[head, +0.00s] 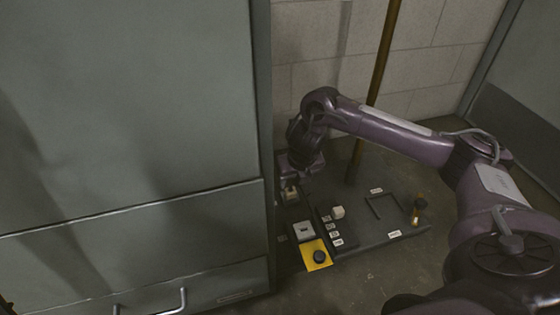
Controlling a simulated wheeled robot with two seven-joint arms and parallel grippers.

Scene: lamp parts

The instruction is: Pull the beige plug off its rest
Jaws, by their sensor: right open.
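A small beige piece, which looks like the plug (291,195), is at the far left corner of the dark board (360,240), close by the cabinet edge. What it rests on is too small and dark to tell. My right gripper (290,184) is open and right at the beige piece, pointing down over it. The fingers are dark and small here, so I cannot tell whether they are around the piece or just above it. My left gripper is out of view.
A large grey cabinet (130,110) stands close on the left of the board. A brown pole (381,60) stands behind.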

